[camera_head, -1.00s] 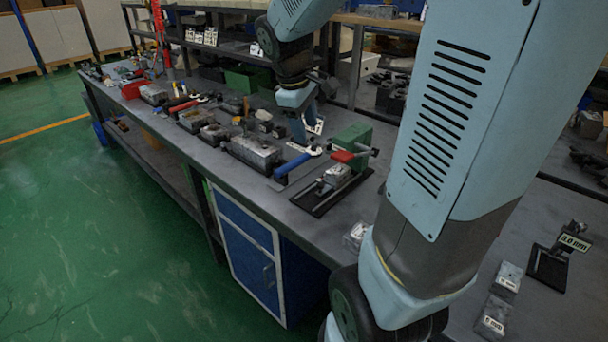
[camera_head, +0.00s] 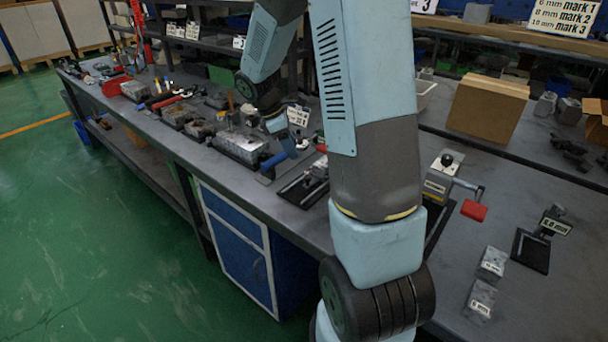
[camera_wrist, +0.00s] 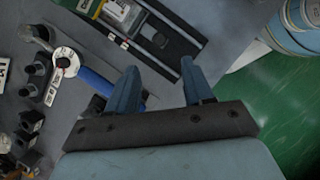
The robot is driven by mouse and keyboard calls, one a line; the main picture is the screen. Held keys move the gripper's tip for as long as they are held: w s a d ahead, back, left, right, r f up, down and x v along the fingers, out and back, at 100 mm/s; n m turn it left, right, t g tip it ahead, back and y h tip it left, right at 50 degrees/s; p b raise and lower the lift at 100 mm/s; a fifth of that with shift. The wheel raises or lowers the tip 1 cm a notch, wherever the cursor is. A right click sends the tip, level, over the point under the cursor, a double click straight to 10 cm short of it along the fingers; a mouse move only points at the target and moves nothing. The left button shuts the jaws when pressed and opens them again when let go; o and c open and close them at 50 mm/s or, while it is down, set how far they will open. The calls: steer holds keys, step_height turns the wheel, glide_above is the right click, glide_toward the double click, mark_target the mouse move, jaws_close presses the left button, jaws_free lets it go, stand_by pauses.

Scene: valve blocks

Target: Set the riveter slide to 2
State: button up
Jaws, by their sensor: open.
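I see no readable riveter name. A slide unit on a long black base (camera_head: 298,192) with a grey block (camera_head: 318,168) stands near the bench's front edge, partly hidden by my arm. In the wrist view a black rail base (camera_wrist: 172,34) with a slide block and small white labels runs diagonally at the top, beside a green body (camera_wrist: 88,7). Its marks are unreadable. My gripper (camera_wrist: 160,82) is open and empty, its fingers apart over the grey bench, short of the rail in the picture.
A blue-handled tool (camera_wrist: 98,82) with a round white end lies left of my fingers. Another unit (camera_head: 439,181) with a red-handled crank (camera_head: 474,210) stands right of my arm. A mark card (camera_head: 564,17) lists 6 mm, 8 mm and 10 mm. Small blocks (camera_head: 480,299) lie at right.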

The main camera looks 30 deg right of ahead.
mark_target(308, 177)
steer(key=x, duration=1.1)
steer(key=shift+d+f, duration=0.1)
steer(key=shift+f, duration=0.15)
steer(key=shift+c, duration=0.4)
jaws_close()
